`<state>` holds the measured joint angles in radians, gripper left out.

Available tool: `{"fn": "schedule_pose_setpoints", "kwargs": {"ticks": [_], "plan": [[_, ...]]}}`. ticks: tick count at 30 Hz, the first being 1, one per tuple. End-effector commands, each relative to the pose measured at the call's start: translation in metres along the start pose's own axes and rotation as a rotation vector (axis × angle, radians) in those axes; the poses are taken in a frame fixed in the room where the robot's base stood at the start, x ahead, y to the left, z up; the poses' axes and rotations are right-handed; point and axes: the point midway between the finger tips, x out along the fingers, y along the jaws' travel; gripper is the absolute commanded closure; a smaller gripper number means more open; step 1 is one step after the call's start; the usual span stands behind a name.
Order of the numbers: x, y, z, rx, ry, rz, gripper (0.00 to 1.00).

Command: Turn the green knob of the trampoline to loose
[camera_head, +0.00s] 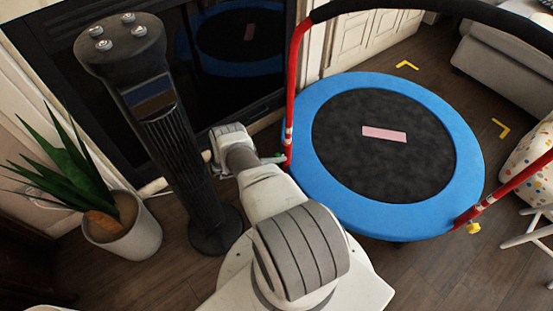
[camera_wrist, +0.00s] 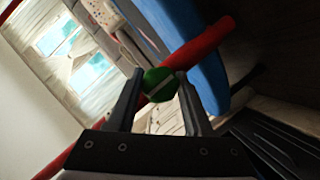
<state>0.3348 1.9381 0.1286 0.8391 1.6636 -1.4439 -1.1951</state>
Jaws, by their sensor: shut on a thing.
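The green knob (camera_wrist: 160,86) with a pale line across its face sits on the red tube (camera_wrist: 205,45) of the trampoline. In the wrist view my gripper (camera_wrist: 160,78) has one finger on each side of the knob and is shut on it. In the head view the trampoline (camera_head: 310,150) has a blue rim, a black mat and red handle posts. The knob is at the left red post (camera_head: 294,85), where my arm reaches; it is small and mostly hidden there. I cannot read any loose or tight marking.
A black tower fan (camera_head: 180,150) stands left of my arm, with a potted plant (camera_head: 125,235) further left. A dark glass-fronted cabinet is behind. A yellow knob (camera_head: 473,228) is on the right post. A speckled seat (camera_head: 530,165) is at the right edge.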

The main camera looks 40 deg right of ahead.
Motion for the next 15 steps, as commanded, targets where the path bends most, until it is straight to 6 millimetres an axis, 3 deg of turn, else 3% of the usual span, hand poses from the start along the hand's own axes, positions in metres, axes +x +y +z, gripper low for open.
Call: {"fn": "schedule_pose_setpoints", "kwargs": {"ticks": [11, 12, 15], "plan": [[0.0009, 0.0003, -0.0011, -0.006, 0.003, 0.002, 1.0], [0.0009, 0.0002, -0.0011, -0.005, 0.003, 0.002, 0.46], [0.0007, 0.0002, -0.0009, -0.005, 0.002, 0.002, 0.28]]}}
